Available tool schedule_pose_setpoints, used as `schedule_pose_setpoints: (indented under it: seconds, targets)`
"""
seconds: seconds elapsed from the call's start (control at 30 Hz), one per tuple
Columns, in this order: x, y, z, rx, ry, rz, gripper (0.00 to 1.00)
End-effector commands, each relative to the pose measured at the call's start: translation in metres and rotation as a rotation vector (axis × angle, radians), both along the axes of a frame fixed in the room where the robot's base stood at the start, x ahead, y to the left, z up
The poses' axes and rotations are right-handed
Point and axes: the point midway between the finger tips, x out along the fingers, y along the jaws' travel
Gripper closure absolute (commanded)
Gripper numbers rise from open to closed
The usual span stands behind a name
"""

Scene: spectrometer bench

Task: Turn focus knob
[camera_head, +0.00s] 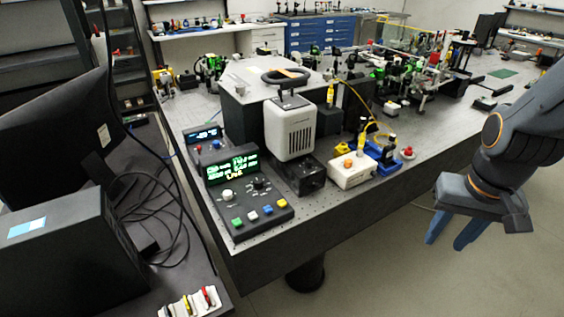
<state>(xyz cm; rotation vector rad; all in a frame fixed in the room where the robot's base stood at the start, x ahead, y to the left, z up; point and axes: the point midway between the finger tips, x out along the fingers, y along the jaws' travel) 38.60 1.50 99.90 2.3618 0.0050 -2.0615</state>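A black control unit (250,208) with a lit green display (231,167) stands at the near left corner of the optical bench. Its sloped panel carries a pale knob (227,195), a dark knob (259,184) and several coloured buttons below them. I cannot read which knob is the focus knob. My gripper (455,236) is at the right, pointing down beyond the bench's near edge, over the floor. Its two blue fingers are apart with nothing between them. It is well to the right of the control unit and touches nothing.
A white ribbed box (290,129) stands behind the knobs. A cream box (351,170) with connectors and cables lies between the control unit and my arm. Dense optics (400,85) fill the bench's far right. A monitor (55,130) and loose cables crowd the left.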

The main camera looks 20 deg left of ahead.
Motion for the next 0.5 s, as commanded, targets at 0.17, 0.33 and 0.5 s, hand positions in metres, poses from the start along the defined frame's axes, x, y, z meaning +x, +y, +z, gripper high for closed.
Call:
schedule_pose_setpoints:
  seconds: [0.17,0.33,0.5]
  targets:
    - [0.056,0.066,0.012,-0.016,-0.051,0.044,0.65]
    - [0.101,0.162,0.037,-0.020,-0.125,0.074,0.65]
    - [0.118,0.250,0.062,-0.009,-0.198,0.085,0.65]
